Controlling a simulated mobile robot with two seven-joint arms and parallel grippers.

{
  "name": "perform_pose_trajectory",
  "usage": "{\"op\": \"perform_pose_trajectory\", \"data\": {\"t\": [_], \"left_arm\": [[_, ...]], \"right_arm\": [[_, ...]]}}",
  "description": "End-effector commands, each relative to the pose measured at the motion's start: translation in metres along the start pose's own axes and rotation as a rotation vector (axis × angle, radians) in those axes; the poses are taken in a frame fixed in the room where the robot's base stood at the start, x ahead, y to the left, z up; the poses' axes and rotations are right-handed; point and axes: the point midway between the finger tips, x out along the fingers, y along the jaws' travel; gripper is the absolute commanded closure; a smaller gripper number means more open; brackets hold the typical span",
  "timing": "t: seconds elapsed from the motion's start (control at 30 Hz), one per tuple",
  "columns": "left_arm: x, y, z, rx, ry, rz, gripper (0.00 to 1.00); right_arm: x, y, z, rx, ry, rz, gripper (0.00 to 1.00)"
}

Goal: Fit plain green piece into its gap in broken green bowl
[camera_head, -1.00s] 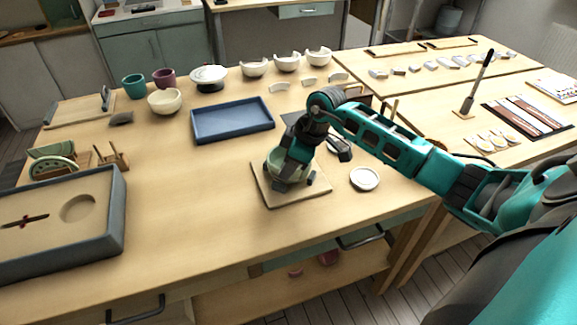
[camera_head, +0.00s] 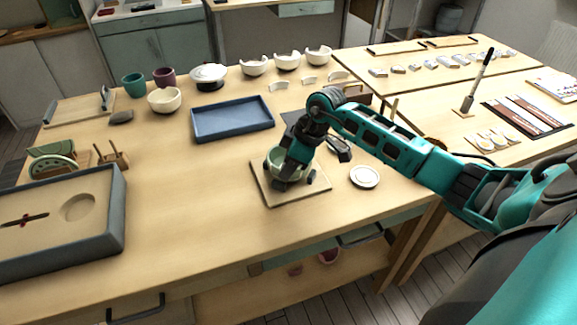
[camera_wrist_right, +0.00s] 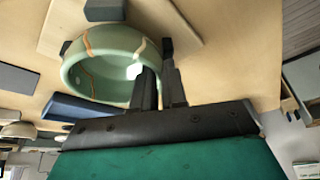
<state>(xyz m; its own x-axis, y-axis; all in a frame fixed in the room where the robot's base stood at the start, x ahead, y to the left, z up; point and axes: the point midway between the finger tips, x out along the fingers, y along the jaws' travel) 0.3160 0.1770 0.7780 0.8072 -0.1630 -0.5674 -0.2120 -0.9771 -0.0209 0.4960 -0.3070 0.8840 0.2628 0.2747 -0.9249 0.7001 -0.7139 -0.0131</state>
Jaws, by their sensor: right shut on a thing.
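The broken green bowl (camera_head: 273,158) sits on a square wooden board (camera_head: 283,198) near the table's front edge, held among small dark blocks. In the right wrist view the bowl (camera_wrist_right: 88,48) is pale green with gold-orange seams, and a white patch shows at its wall beside the fingers. My right gripper (camera_head: 291,174) is down at the bowl's right side. In the wrist view its dark fingers (camera_wrist_right: 160,88) reach the rim, shut on the plain green piece, which they mostly hide. I cannot tell whether the piece is seated in the gap. My left gripper is not in view.
A small white dish (camera_head: 365,177) lies right of the board. A blue tray (camera_head: 232,137) stands behind it. A large grey-sided box (camera_head: 118,222) is at the left front. The table between that box and the board is clear.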

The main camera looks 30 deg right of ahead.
Motion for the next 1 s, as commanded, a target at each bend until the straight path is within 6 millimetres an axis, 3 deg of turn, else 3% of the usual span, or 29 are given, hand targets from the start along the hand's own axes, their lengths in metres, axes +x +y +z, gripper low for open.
{"op": "perform_pose_trajectory", "data": {"t": [0.47,0.5,0.7,0.8,0.93,1.0], "left_arm": [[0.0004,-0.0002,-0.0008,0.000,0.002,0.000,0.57],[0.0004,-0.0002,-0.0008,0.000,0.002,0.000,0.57],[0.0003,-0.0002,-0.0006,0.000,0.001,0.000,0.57],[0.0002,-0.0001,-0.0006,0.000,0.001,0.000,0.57],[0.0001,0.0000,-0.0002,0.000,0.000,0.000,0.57],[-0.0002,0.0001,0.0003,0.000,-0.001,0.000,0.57]], "right_arm": [[0.0019,-0.0002,0.0008,0.000,0.000,-0.001,1.00],[0.0019,-0.0002,0.0008,0.000,0.000,-0.001,0.85],[0.0019,-0.0002,0.0008,0.000,0.000,-0.001,0.66],[0.0018,-0.0002,0.0008,0.000,0.000,-0.001,0.58],[0.0018,-0.0001,0.0007,0.000,0.000,0.000,0.58],[0.0018,-0.0002,0.0008,0.000,0.000,-0.001,0.53]]}}
